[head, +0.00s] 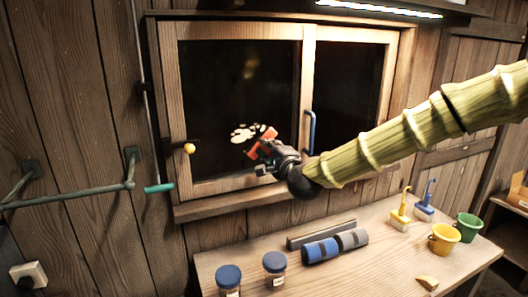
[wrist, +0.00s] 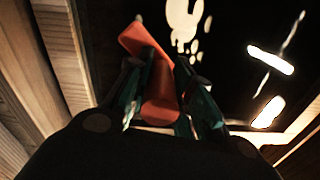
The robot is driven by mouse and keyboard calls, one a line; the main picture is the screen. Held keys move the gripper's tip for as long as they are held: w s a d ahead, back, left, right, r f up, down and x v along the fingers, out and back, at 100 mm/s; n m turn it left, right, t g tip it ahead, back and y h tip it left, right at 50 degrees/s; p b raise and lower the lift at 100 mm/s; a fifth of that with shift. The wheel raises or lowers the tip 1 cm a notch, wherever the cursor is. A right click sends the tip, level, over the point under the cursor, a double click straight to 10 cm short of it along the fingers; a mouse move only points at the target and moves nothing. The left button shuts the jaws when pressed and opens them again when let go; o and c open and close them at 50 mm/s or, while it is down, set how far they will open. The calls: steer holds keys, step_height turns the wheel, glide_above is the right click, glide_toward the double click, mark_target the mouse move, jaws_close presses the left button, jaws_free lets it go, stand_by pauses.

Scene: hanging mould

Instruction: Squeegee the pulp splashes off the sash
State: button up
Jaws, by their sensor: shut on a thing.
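The sash (head: 238,110) is a wooden-framed window with dark panes, a yellow knob at its left and a blue handle at its right. White pulp splashes (head: 243,133) are on the lower middle of the left pane; they also show in the wrist view (wrist: 184,22). My gripper (head: 262,145) is in front of the lower part of this pane. It is shut on an orange-red squeegee (head: 265,136), which also shows between the fingers in the wrist view (wrist: 158,85). The squeegee is just below and right of the splashes. I cannot tell whether it touches the glass.
A wooden bench (head: 345,274) stands below the window. It bears two blue-lidded jars (head: 229,277), a blue-grey roll (head: 335,245), yellow and blue brushes (head: 400,220), and yellow (head: 443,239) and green cups (head: 468,227). A pipe (head: 75,198) runs along the left wall.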

mark_target(272, 136)
steer(key=shift+s+a+r+b, duration=1.35)
steer(key=shift+a+b, duration=0.4)
steer(key=shift+a, duration=2.4)
steer(key=shift+w+d+f+b, duration=0.1)
steer(key=shift+w+d+b, duration=0.25)
steer(key=shift+d, duration=0.8)
steer(key=shift+w+d+b, duration=0.4)
steer(key=shift+d, duration=0.8)
steer(key=shift+w+d+f+b, duration=0.1)
steer(key=shift+w+d+b, duration=0.25)
steer(key=shift+d, duration=0.8)
steer(key=shift+w+d+r+b, duration=0.1)
steer(key=shift+w+d+b, duration=0.2)
steer(key=shift+d, duration=0.7)
steer(key=shift+w+d+r+b, duration=0.15)
steer(key=shift+w+d, duration=0.25)
steer(key=shift+d, duration=0.6)
steer(key=shift+f, duration=0.1)
steer(key=shift+s+d+f, duration=0.1)
steer(key=shift+s+d, duration=0.05)
steer(key=shift+s, duration=0.2)
steer(key=shift+b+v, duration=0.5)
steer(key=shift+v, duration=2)
steer(key=shift+b+v, duration=0.3)
steer(key=shift+v, duration=1.2)
